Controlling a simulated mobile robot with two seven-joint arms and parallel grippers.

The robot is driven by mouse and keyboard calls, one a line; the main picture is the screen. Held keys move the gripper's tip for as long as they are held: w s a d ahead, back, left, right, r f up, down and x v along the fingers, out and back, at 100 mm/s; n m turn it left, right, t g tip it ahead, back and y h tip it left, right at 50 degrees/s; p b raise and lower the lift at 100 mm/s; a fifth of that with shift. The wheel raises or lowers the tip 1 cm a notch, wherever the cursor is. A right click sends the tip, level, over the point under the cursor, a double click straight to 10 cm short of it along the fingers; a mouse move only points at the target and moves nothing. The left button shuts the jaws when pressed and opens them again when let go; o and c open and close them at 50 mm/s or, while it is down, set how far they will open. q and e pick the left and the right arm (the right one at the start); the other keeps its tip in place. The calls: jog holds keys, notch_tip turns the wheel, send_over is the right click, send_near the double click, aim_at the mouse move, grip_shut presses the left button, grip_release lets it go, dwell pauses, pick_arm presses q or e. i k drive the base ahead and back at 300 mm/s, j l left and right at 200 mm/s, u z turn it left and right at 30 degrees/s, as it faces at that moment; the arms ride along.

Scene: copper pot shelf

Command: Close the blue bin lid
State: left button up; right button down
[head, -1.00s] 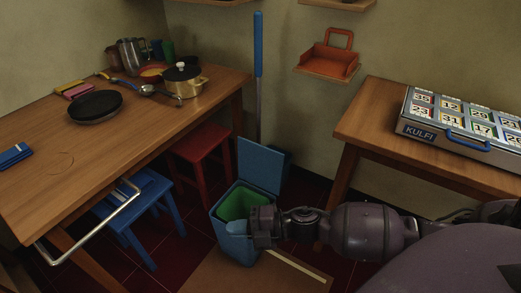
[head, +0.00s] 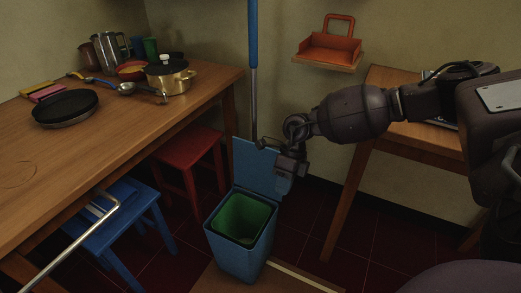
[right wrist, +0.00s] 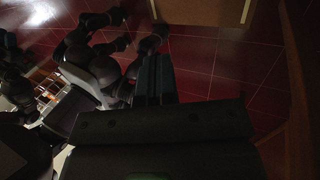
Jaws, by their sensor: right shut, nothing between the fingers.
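The blue bin (head: 237,262) stands on the floor in the head view, with a green inside (head: 243,218). Its blue lid (head: 254,168) is up, standing roughly upright at the bin's back edge. My right gripper (head: 283,186) is shut and empty, at the right edge of the raised lid, covering part of it. I cannot tell whether it touches the lid or is behind it. In the right wrist view the shut fingers (right wrist: 155,77) point over the red floor; the lid cannot be made out there. My left gripper is not in view.
A wooden table (head: 130,135) with pans and pots stands left. A red stool (head: 189,158) and a blue stool (head: 123,220) are beside it. A blue-handled pole (head: 252,40) stands behind the bin. A second table (head: 345,205) is at right. A brown mat (head: 215,280) lies under the bin.

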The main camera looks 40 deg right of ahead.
aim_at(253, 168)
jog(key=i+l, duration=0.8)
